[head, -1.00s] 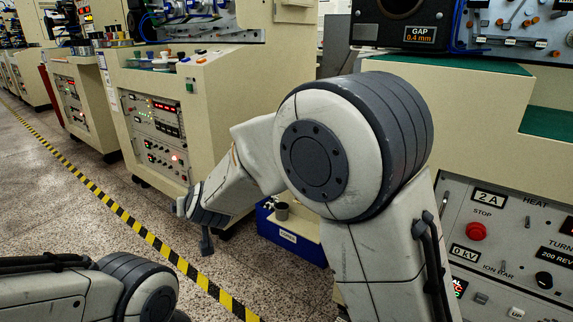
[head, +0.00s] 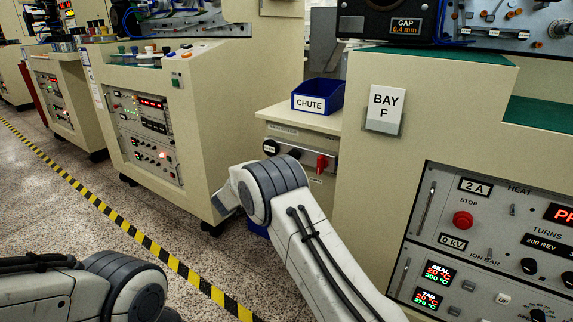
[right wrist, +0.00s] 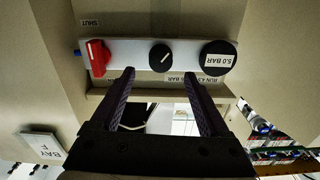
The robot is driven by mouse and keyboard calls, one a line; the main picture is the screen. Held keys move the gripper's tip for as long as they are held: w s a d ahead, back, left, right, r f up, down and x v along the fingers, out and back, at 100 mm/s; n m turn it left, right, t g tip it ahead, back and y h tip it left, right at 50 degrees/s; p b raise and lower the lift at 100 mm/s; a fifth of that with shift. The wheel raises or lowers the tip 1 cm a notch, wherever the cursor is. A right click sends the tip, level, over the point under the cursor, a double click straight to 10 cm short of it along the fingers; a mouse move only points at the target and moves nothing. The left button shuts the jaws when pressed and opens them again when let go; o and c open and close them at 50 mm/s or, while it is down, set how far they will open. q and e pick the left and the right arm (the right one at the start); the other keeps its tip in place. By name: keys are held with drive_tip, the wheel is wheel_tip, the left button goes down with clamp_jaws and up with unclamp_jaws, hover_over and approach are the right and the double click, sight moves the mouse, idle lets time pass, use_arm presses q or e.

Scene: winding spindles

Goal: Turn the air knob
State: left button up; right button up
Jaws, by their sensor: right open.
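A light panel (right wrist: 140,50) on the small cabinet carries a black knob (right wrist: 160,57) with a white pointer line, in the middle. A red lever (right wrist: 97,57) is to its left and a round dial reading 5.0 BAR (right wrist: 218,57) to its right, in the right wrist view. In the head view the black knob (head: 295,153) sits between the dial (head: 270,147) and the red lever (head: 321,163). My right gripper (right wrist: 159,73) is open and empty, its fingers pointing toward the black knob; contact cannot be told. My left gripper is out of view.
A blue CHUTE bin (head: 318,96) stands on the small cabinet. The BAY F sign (head: 386,108) is on the beige machine to the right. Another beige machine (head: 225,85) stands left. A striped floor line (head: 130,230) runs across the floor.

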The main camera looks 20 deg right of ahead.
drive_tip(key=shift+b+x, duration=0.45)
drive_tip(key=shift+x, duration=1.7)
clamp_jaws()
drive_tip(key=shift+m, duration=0.7)
unclamp_jaws()
